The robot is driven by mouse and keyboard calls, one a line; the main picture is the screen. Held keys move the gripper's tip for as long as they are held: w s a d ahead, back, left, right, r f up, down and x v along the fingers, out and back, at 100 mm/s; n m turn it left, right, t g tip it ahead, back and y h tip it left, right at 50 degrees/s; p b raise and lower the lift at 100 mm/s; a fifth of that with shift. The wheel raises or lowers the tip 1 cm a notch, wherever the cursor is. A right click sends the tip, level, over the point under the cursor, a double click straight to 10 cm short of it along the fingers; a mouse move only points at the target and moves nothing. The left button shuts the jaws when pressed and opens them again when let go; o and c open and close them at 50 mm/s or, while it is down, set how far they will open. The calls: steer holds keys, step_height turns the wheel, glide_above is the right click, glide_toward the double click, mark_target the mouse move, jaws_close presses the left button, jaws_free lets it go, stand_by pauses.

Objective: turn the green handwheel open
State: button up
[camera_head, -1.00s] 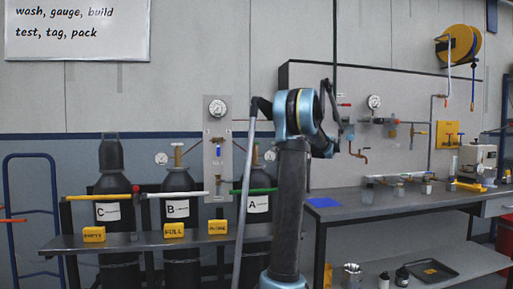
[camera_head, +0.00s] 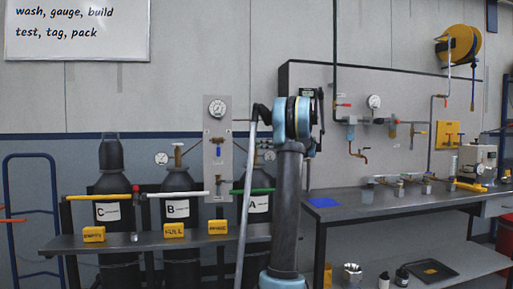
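I cannot make out a green handwheel in this view; it may be hidden behind my arm or too small to tell. A green bar (camera_head: 253,191) crosses in front of the gas cylinder marked A (camera_head: 258,206), and my arm covers its right side. My arm stands upright right of centre, with its blue joint in front of the pegboard's left edge. Dark parts near my gripper (camera_head: 318,105) show just right of that joint. The fingers are not clear, and I cannot tell whether they are open or hold anything.
Cylinders B (camera_head: 177,210) and C (camera_head: 109,213) stand left behind a grey shelf (camera_head: 150,240) with yellow tags. A panel (camera_head: 217,130) with a gauge hangs above. Right, pipes with valves (camera_head: 351,133) run along a board above a workbench (camera_head: 400,200). Bottles and a tray sit below.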

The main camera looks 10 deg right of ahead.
steer(key=x, duration=0.5)
steer(key=shift+w+a, duration=0.2)
steer(key=shift+w, duration=0.1)
steer(key=c, duration=1.1)
